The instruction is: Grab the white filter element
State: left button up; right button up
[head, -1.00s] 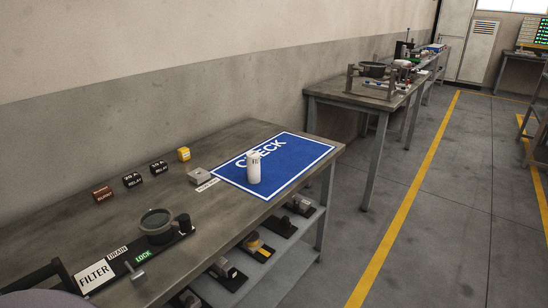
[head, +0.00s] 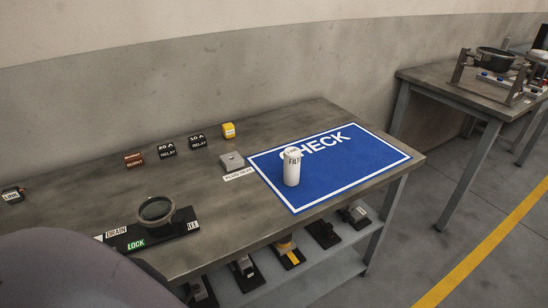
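The white filter element (head: 292,168) is a small white cylinder with dark lettering near its top. It stands upright on the blue CHECK mat (head: 350,172), toward the mat's left part. The mat lies on the right end of the grey workbench (head: 230,210). Neither of my grippers shows in the head view. A dark rounded shape at the lower left hides part of the bench's near left end.
A round dark housing (head: 156,211) sits on a black plate with DRAIN and LOCK labels. Relay blocks (head: 168,150), a brown block (head: 134,160), a yellow block (head: 229,130) and a grey block (head: 231,161) stand behind. A lower shelf (head: 315,272) holds several parts. Another table (head: 435,75) stands right.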

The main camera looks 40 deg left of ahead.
aim_at(292, 155)
jog(key=i+l+u, duration=0.25)
jog(key=u, duration=0.25)
jog(key=i+l+u, duration=0.55)
jog(key=l+u, duration=0.4)
jog(key=j, duration=0.1)
